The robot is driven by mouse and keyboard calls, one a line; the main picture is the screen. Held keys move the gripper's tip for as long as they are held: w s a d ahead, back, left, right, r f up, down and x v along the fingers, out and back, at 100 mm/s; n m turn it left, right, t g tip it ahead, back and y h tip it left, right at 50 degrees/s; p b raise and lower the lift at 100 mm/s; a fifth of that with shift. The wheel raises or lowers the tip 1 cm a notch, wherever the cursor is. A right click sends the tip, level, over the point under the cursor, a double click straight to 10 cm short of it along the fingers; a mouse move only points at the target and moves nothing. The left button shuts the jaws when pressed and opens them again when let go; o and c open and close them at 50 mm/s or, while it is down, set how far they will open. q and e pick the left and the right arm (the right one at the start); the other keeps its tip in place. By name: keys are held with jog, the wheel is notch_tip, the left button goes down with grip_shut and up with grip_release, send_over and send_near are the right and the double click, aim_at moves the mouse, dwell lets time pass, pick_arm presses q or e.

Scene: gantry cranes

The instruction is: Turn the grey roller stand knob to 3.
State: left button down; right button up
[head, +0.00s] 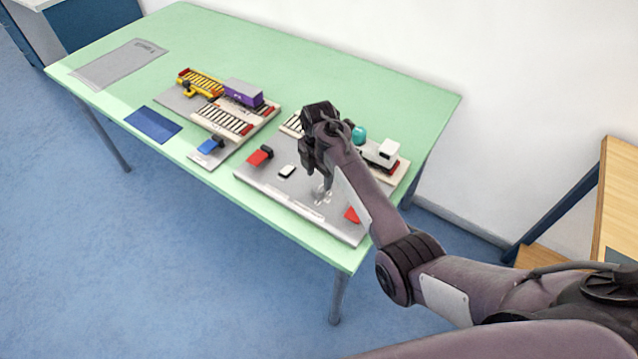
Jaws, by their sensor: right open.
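A grey board (267,190) lies near the table's front right corner, with roller parts on its far side. A small light-grey knob-like piece (322,193) stands on its front part, close beside my right arm. I cannot read its setting or any scale marks. My right gripper (308,160) is open above the middle of this board, apart from the knob-like piece and to its upper left. The gripper and forearm hide part of the board and its rollers. My left gripper is not in view.
Red blocks (260,155) and a white block (287,171) sit on the grey board. To the left, another roller stand (224,122) carries a yellow crane (200,82) and a purple container (243,92). A blue mat (153,124) and grey sheet (120,65) lie farther left. A wall borders the back.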

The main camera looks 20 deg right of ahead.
aim_at(319, 188)
jog(key=shift+f, duration=2.25)
jog(key=shift+c, duration=0.4)
jog(key=c, duration=0.9)
